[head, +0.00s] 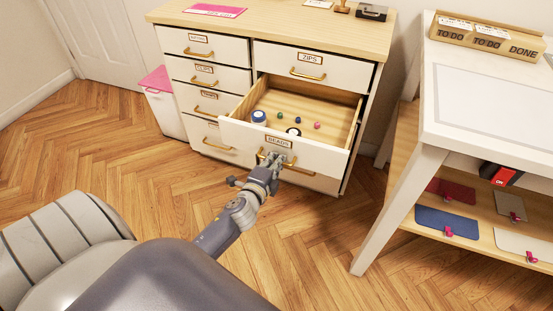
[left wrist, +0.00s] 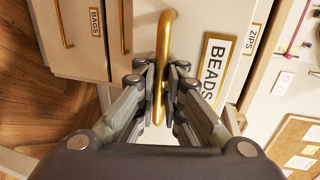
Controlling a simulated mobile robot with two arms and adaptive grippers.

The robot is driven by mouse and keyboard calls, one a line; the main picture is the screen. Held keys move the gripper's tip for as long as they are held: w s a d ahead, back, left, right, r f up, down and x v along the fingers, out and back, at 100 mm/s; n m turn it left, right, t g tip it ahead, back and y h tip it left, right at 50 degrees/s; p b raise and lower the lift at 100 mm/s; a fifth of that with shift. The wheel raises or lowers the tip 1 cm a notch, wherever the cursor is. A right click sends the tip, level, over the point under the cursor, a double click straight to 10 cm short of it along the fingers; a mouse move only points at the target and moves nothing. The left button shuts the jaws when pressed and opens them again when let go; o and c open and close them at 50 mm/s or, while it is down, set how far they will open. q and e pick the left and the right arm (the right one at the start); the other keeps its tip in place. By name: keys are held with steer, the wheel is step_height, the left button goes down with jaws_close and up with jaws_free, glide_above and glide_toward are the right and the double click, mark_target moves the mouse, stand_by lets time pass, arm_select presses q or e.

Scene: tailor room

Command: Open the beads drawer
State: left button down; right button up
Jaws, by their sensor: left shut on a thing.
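The beads drawer (head: 240,136) stands pulled out of the white dresser, in the right column below the zips drawer (head: 318,66). Its front carries a "BEADS" label (head: 279,142), which also shows in the left wrist view (left wrist: 213,68). My left gripper (head: 273,160) is shut on the drawer's brass handle (left wrist: 165,45), with the fingers on both sides of the bar. My right gripper is not in view.
A white table (head: 432,110) with a lower shelf of fabric swatches stands to the right of the dresser. A white bin with a pink lid (head: 156,80) stands left of it. The wooden floor (head: 140,150) in front is clear.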

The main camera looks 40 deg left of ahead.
arm_select(q)
steer(key=c, duration=2)
jaws_free()
steer(key=v, duration=1.2)
